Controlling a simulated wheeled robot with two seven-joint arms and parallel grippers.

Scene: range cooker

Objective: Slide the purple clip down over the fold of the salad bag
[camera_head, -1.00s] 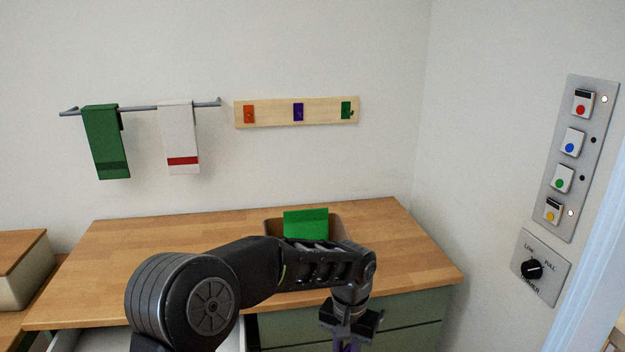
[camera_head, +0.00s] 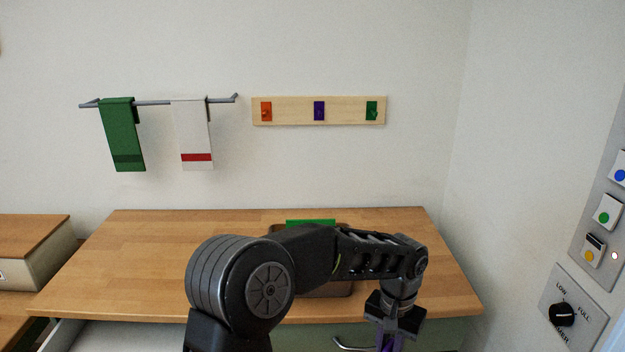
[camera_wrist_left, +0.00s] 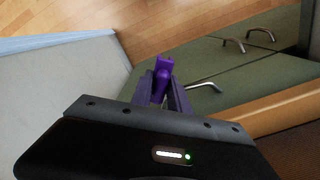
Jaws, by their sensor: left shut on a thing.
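My left gripper (camera_head: 392,340) reaches over the counter from the left and points down in front of the counter's front edge. It is shut on the purple clip (camera_wrist_left: 163,66), which sticks out beyond the fingertips in the left wrist view. In the head view only a little purple shows at the bottom edge of the picture. A green item (camera_head: 310,222), which may be the salad bag, stands in a brown container (camera_head: 340,289) on the counter. My arm hides most of both, so I cannot see a fold. My right gripper is not in view.
The wooden counter (camera_head: 130,255) is mostly clear left of my arm. An open drawer (camera_head: 120,335) juts out at lower left. A wall board (camera_head: 345,111) holds orange, purple and green pieces. Two towels hang on a rail (camera_head: 155,102). A control panel (camera_head: 575,310) is on the right wall.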

